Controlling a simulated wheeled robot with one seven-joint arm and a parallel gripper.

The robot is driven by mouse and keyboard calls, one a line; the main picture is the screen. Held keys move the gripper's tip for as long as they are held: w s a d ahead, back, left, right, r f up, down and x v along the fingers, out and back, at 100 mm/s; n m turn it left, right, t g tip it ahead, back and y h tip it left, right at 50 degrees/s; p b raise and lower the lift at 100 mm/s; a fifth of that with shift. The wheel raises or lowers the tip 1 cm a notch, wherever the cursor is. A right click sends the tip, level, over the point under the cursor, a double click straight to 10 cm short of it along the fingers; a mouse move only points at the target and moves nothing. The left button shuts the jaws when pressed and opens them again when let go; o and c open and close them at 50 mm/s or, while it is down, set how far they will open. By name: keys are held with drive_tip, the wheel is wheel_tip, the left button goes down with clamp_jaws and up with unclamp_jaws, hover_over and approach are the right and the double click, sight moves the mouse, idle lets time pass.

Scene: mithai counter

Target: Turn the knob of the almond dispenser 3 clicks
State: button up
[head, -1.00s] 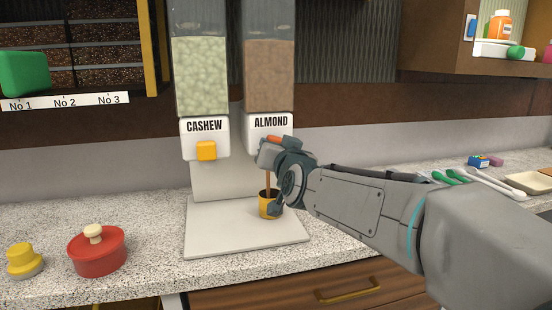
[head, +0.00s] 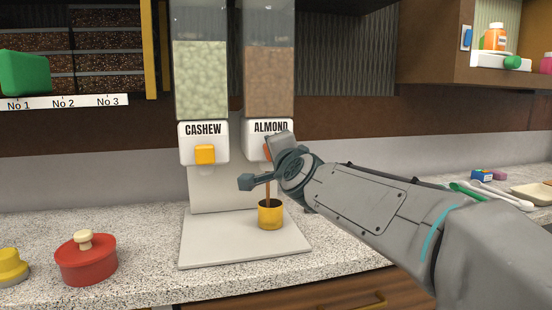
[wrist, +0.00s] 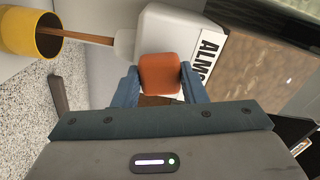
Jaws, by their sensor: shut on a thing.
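The almond dispenser (head: 270,75) stands on the right of the pair, with its ALMOND label above the knob. Its orange knob (wrist: 160,74) sits between the two blue-grey fingers of my gripper (wrist: 158,88) in the wrist view, and the gripper is shut on it. In the head view my gripper (head: 266,160) hides most of the knob. A yellow cup (head: 270,216) stands below the almond spout, and a brown stream runs down into it. The cup and stream also show at the upper left of the wrist view (wrist: 14,36).
The cashew dispenser (head: 201,80) with its yellow knob (head: 205,154) is close on the left. Both stand over a pale base plate (head: 215,250). A red lidded pot (head: 86,265) is on the counter to the left. White and green utensils (head: 495,192) lie to the right.

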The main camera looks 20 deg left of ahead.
drive_tip(key=shift+m+b, duration=0.35)
drive_tip(key=shift+m, duration=1.25)
drive_tip(key=o, duration=1)
drive_tip(key=shift+s, duration=0.1)
drive_tip(key=b+v, duration=0.2)
drive_tip(key=v, duration=1.1)
drive_tip(key=shift+s, duration=0.35)
drive_tip(key=shift+d, duration=0.15)
